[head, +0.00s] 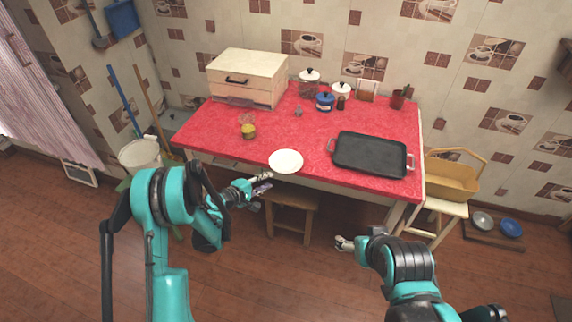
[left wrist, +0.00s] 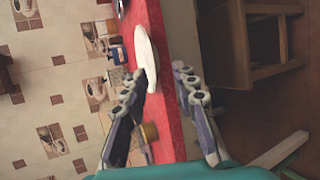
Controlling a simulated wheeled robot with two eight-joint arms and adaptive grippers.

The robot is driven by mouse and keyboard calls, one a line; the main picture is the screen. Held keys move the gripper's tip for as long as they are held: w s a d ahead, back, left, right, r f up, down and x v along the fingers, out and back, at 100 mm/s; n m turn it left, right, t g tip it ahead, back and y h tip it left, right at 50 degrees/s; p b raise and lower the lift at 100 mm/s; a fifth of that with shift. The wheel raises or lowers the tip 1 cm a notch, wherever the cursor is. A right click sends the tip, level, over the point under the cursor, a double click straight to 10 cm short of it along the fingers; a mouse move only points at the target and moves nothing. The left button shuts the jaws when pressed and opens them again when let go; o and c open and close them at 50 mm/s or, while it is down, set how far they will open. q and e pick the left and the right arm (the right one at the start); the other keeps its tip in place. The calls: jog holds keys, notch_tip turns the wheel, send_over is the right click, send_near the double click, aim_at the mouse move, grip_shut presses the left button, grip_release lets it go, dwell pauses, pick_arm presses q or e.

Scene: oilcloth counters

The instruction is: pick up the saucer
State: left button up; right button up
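The white saucer (head: 286,161) lies flat at the front edge of the red counter (head: 225,125). In the left wrist view the saucer (left wrist: 146,55) shows nearly edge-on, ahead of the fingertips. My left gripper (head: 265,182) is just in front of the counter edge, below and left of the saucer in the head view. In the left wrist view its two fingers (left wrist: 160,88) are spread apart with nothing held between them. My right gripper (head: 345,243) is low in front of the counter, away from the saucer; its finger opening is too small to judge.
A black tray (head: 371,153) lies right of the saucer. A yellow-green jar (head: 248,131) stands to its left, and a wooden bread box (head: 247,77) behind. Pots and jars line the back. A wooden stool (head: 291,203) stands beneath the front edge. The counter around the saucer is clear.

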pick_arm(q)
jog(key=b+x, duration=0.2)
jog(key=x, duration=0.5)
jog(key=shift+d+r+b, duration=0.3)
jog(key=shift+d, duration=0.2)
grip_shut()
